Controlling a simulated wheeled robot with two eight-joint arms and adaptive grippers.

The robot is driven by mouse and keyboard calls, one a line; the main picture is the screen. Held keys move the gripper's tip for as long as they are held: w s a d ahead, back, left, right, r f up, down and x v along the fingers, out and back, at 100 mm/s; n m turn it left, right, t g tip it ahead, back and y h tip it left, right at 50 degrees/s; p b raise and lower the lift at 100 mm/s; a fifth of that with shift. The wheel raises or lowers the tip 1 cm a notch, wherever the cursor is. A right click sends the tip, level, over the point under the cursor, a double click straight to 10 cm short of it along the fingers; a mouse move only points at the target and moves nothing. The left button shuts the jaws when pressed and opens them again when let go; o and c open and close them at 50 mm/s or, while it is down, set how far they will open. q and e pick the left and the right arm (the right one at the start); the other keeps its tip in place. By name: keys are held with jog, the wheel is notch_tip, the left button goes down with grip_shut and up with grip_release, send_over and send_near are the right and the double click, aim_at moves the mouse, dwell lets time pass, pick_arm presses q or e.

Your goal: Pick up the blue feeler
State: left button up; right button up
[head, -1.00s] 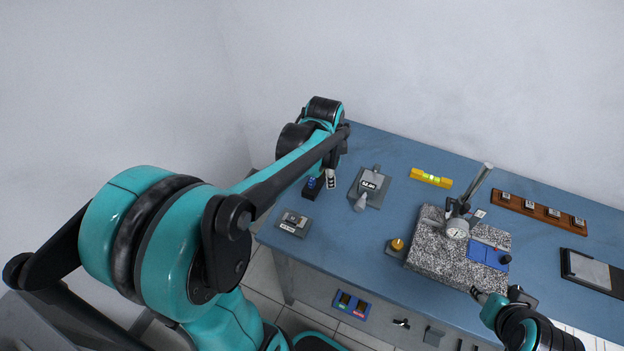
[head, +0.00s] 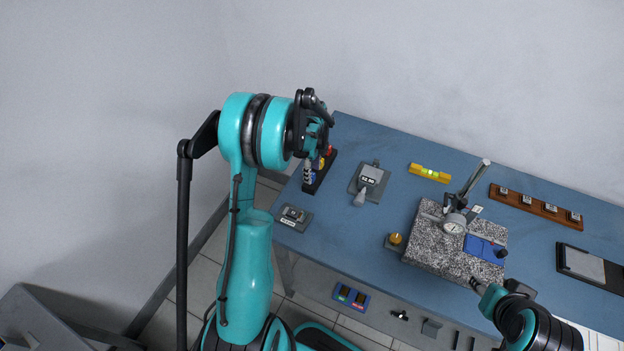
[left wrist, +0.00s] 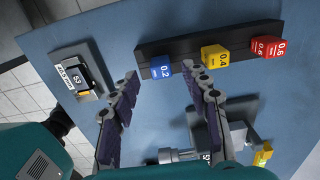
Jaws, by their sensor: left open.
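The blue feeler (left wrist: 162,69), marked 0.2, has a blue block top and sits in the dark rack (left wrist: 183,48), at the end nearest the gauge stand in the left wrist view. A yellow feeler (left wrist: 215,56) marked 0.4 and a red feeler (left wrist: 269,53) marked 0.6 stand beside it. My left gripper (left wrist: 160,74) is open and empty, its fingertips on either side of the blue top in the picture; I see no contact. In the head view my arm partly hides the rack (head: 321,174). My right gripper (head: 475,284) is near the granite block; its jaws are unclear.
A small grey stand (head: 293,217) lies near the table's left edge. A grey device (head: 368,182) is right of the rack. A yellow level (head: 430,173), a granite block (head: 440,260) with a dial gauge (head: 454,223) and a wooden rack (head: 536,208) are further right.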

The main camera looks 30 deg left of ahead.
pick_arm(q)
notch_tip(320, 180, down, 3)
jog(key=shift+w+a+f+b, duration=0.1)
jog(key=shift+a+b, duration=0.05)
jog(key=shift+b, duration=0.15)
jog(key=shift+c, duration=0.4)
jog(key=c, duration=0.9)
